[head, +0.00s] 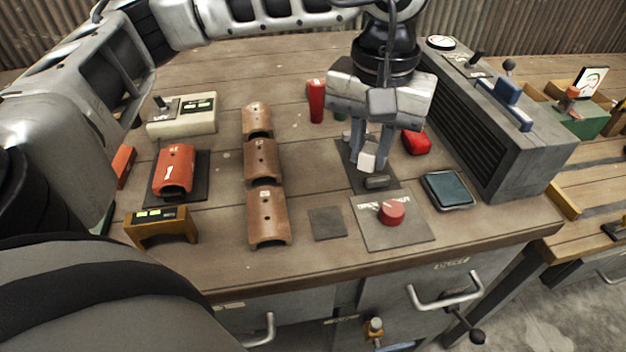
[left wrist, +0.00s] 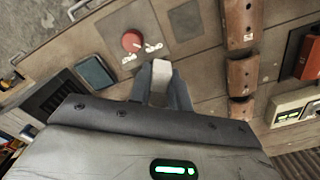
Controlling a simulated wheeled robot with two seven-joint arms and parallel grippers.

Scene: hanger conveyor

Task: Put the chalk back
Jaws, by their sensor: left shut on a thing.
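My left gripper (head: 370,168) is shut on a small white block, seemingly the chalk (head: 367,158). The chalk also shows between the fingertips in the left wrist view (left wrist: 161,72). In the head view the gripper points down over a dark mat (head: 350,178), partly hidden by the fingers. Whether the chalk touches the mat I cannot tell. My right gripper is not in view.
A red knob (head: 392,211) on a grey plate and a dark tablet (head: 447,190) lie in front. A red object (head: 416,142) and a tall grey machine (head: 500,115) stand to the right. Brown curved tiles (head: 262,160) line up to the left. A dark square (head: 327,223) is bare.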

